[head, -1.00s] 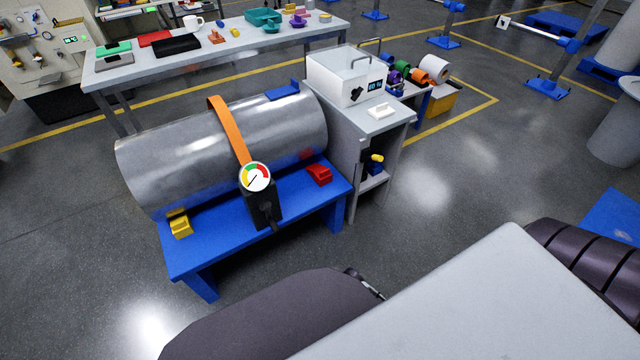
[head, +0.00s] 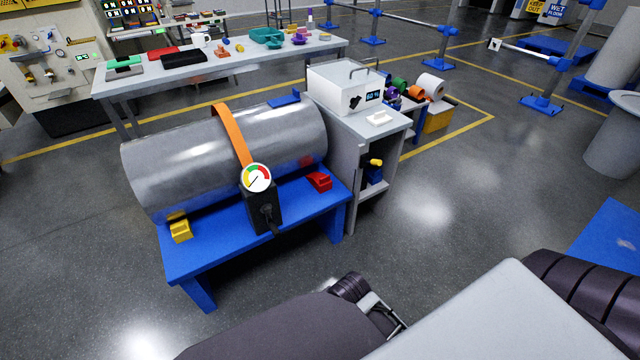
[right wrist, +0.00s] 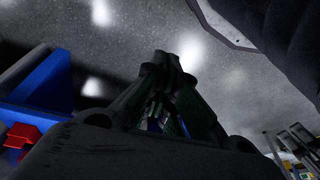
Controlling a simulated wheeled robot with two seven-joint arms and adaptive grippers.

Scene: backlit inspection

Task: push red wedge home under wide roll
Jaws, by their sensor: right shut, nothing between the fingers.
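The wide roll (head: 190,150) is a large grey metal cylinder lying on a blue stand (head: 210,258). The red wedge (head: 319,181) sits on the stand at the front right of the roll; I cannot tell if it touches the roll. In the right wrist view a red block (right wrist: 20,136), likely this wedge, shows at the lower left edge beside blue stand parts. My right gripper (right wrist: 168,68) is shut and empty over the dark floor, apart from the wedge. Dark parts of my arm show at the bottom of the head view. My left gripper is not in view.
A yellow wedge (head: 181,230) sits at the roll's front left. An orange strap (head: 230,132) crosses the roll above a black post with a round gauge (head: 257,178). A grey cabinet (head: 365,155) with a white box stands close on the right. The floor in front is clear.

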